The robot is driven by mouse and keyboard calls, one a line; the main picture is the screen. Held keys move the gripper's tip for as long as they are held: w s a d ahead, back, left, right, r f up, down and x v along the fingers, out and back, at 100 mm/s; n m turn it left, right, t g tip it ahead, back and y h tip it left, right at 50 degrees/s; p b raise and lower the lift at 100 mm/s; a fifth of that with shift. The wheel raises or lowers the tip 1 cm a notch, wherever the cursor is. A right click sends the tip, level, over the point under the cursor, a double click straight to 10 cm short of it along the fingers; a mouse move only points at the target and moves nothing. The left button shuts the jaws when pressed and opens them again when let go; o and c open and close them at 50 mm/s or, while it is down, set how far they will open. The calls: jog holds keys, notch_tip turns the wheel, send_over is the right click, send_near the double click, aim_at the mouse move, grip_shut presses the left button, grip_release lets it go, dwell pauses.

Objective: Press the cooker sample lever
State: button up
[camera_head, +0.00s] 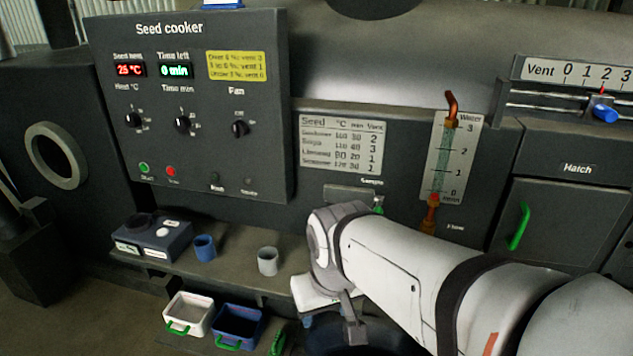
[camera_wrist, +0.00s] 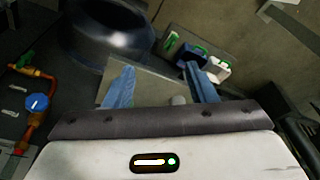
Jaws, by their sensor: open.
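The "Sample" label (camera_head: 372,182) is on the dark cooker front, under the seed table. Below it is a grey fitting (camera_head: 352,194) with a small green part (camera_head: 378,209) at its right, which I take to be the sample lever. My arm hides much of this spot, so the lever's shape is unclear. My gripper (camera_wrist: 160,86) is open, its two blue fingers apart with nothing held. It points down over the shelf, in front of and below the sample fitting. I cannot make out the lever in the wrist view.
The shelf (camera_head: 215,268) holds a blue cup (camera_head: 205,247), a grey cup (camera_head: 268,261) and a small dark box (camera_head: 150,240). White (camera_head: 188,314) and blue (camera_head: 239,325) bins are below. A copper-piped water gauge (camera_head: 441,150) and the hatch (camera_head: 555,228) with green handle are right.

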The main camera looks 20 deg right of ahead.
grip_shut()
dwell(0.3)
dwell(1.0)
